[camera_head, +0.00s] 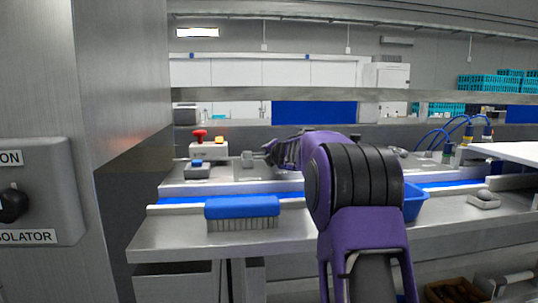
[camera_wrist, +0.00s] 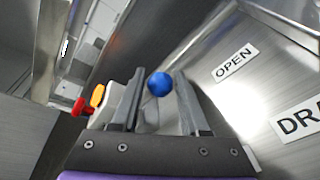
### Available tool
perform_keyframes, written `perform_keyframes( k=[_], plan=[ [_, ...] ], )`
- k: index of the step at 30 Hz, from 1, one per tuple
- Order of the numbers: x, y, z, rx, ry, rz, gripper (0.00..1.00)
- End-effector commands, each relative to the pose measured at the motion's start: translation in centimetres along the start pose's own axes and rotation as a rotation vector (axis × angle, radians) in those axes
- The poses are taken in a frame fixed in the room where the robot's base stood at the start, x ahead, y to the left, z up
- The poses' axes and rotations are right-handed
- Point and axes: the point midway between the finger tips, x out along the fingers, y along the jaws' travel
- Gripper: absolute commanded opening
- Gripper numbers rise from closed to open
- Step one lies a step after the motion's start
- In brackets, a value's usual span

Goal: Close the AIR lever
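My gripper (camera_head: 248,159) reaches left over the steel bench in the head view. In the wrist view my gripper (camera_wrist: 158,76) has its two fingers apart, with nothing clearly clasped between them. A round blue knob (camera_wrist: 159,84) shows in the gap between the fingertips. I cannot tell whether the fingers touch it, or whether it belongs to the AIR lever. No AIR label is readable in either view.
A box with a red button (camera_head: 199,135) and an orange lamp (camera_head: 219,139) stands beyond a small box with a blue top (camera_head: 197,163). A blue-backed brush (camera_head: 242,207) lies at the bench front. A blue tray (camera_head: 414,205) is partly behind my arm. A steel cabinet stands left.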

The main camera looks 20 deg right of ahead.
Motion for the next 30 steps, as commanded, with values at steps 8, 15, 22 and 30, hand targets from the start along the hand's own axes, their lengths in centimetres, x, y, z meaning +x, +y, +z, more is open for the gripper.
perform_keyframes(
  k=[8, 15, 22, 30],
  plan=[
    [-0.02, 0.0, 0.02, 0.0, 0.0, 0.0, 0.0],
    [-0.03, 0.0, 0.03, 0.0, 0.0, 0.0, 0.0],
    [-0.04, 0.0, 0.04, 0.0, 0.0, 0.0, 0.0],
    [-0.04, 0.0, 0.05, 0.0, 0.0, 0.0, 0.0]
  ],
)
